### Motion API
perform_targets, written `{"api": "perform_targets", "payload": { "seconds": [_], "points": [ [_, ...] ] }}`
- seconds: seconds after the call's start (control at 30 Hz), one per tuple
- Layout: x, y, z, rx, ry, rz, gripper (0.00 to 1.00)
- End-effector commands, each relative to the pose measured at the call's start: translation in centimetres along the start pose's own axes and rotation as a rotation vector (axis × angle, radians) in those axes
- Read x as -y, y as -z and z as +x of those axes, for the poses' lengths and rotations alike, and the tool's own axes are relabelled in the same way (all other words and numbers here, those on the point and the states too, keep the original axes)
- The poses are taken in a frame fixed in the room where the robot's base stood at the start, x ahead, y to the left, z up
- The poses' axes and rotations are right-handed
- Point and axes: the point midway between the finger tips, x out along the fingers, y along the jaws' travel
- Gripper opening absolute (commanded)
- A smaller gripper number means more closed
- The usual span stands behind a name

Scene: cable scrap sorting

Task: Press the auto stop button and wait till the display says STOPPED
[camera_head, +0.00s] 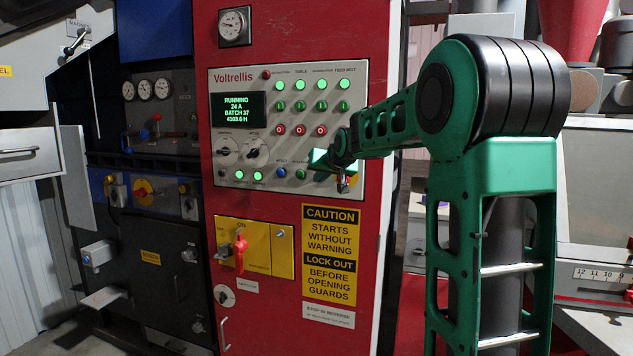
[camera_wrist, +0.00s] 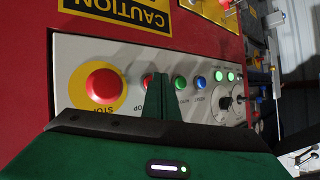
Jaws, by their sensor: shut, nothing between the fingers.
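The red cabinet's grey control panel (camera_head: 212,160) has a display (camera_head: 238,107) reading RUNNING, 24 A, BATCH 37 and an hours figure. My gripper (camera_head: 321,162) is at the panel's lower right, with its fingers closed and empty. In the wrist view the closed fingertips (camera_wrist: 158,80) stand in front of a small red button (camera_wrist: 147,79), partly hidden, whose label shows only the letters TOP. I cannot tell whether they touch it. In the head view my gripper hides that spot.
In the wrist view a large red stop button (camera_wrist: 103,84) on a yellow plate is just left of the fingertips. A green button (camera_wrist: 180,83) and a blue button (camera_wrist: 199,82) are close on the right.

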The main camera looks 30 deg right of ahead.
Motion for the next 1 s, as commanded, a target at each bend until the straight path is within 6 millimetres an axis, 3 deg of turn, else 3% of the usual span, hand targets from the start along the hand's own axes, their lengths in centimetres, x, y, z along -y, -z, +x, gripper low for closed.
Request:
{"api": "perform_targets", "payload": {
  "seconds": [0.67,1.0],
  "points": [
    [-0.2,0.2,0.2,-0.001,0.000,0.000,0.00],
    [0.6,-0.5,-0.7,-0.001,0.001,0.000,0.00]
  ]
}}
